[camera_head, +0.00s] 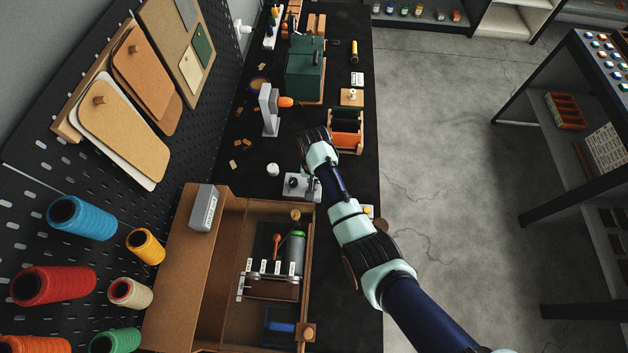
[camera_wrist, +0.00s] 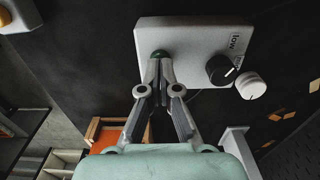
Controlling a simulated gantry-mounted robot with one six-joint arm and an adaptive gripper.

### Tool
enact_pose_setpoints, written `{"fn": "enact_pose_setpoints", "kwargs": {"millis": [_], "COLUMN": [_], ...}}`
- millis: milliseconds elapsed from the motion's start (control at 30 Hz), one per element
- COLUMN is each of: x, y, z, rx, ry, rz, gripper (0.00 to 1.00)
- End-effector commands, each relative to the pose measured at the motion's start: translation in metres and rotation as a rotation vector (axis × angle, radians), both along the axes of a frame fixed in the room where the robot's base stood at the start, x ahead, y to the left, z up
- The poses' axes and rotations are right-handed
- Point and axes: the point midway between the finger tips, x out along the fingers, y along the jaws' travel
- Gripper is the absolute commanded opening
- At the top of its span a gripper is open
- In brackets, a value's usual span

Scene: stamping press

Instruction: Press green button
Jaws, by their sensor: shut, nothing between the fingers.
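A pale grey control box (camera_wrist: 188,42) has a green button (camera_wrist: 160,52) near one end, a black knob (camera_wrist: 220,69) and a printed label reading "low". The box (camera_head: 292,188) also shows in the head view on the dark bench, beside the wooden case. My gripper (camera_wrist: 160,64) is shut and empty. In the wrist view its fingertips are at the green button and cover part of it. I cannot tell whether they touch it or press it down. In the head view my gripper (camera_head: 311,183) points down at the box, and the button is hidden there.
A small white cylinder (camera_head: 272,169) stands beside the box. An open wooden case (camera_head: 229,285) with tools is close by. An orange-lined wooden rack (camera_head: 346,130), a grey stand (camera_head: 269,110) and a green machine (camera_head: 305,70) are farther along the bench.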

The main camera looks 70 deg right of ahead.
Motion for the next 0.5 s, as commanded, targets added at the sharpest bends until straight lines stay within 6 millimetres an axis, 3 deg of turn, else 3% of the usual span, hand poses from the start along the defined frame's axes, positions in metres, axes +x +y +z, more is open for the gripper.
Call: {"fn": "enact_pose_setpoints", "kwargs": {"millis": [500], "x": [0.000], "y": [0.000], "z": [-0.010], "rx": [0.001], "ry": [0.000], "rz": [0.000], "gripper": [0.00]}}
